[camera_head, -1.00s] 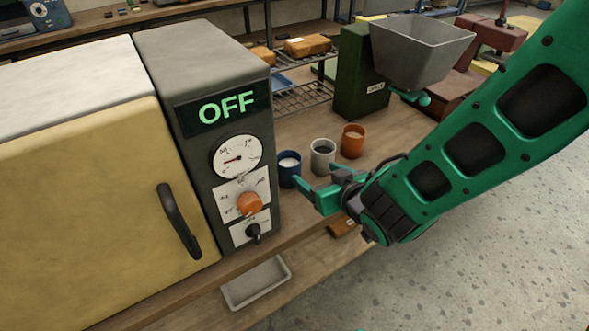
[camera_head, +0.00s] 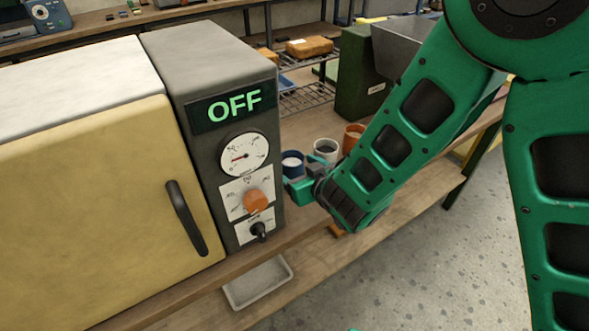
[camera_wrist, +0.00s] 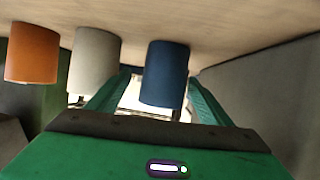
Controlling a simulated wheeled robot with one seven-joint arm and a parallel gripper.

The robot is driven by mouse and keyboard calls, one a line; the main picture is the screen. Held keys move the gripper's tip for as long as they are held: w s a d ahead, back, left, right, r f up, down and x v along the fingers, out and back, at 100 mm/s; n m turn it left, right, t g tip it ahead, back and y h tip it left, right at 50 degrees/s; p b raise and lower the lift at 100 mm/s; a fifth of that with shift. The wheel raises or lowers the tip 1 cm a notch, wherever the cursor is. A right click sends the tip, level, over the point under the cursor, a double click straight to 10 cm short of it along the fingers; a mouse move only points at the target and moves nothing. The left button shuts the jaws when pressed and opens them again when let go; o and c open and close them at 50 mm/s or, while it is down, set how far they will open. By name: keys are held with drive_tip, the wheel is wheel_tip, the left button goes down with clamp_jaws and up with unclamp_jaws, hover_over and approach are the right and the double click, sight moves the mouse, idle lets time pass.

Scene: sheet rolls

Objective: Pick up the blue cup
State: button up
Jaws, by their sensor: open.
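The blue cup (camera_head: 292,161) stands upright on the wooden bench beside the grey control panel, with pale contents showing at its top. My gripper (camera_head: 293,187) is at the cup's near side, and its fingers partly cover the cup's lower part. In the wrist view the blue cup (camera_wrist: 165,74) appears between my two open green fingers (camera_wrist: 155,92), closer to the right one. I cannot tell whether a finger touches it.
A grey-white cup (camera_head: 326,149) and an orange cup (camera_head: 352,137) stand just right of the blue cup. The grey control panel (camera_head: 215,120) rises close on the left. A green machine (camera_head: 362,80) with a grey hopper is behind. A tray (camera_head: 258,282) lies on the lower shelf.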

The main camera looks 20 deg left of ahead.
drive_tip(key=shift+x, duration=2.65)
drive_tip(key=shift+s+a, duration=0.1)
drive_tip(key=shift+s, duration=0.05)
drive_tip(key=c, duration=1.1)
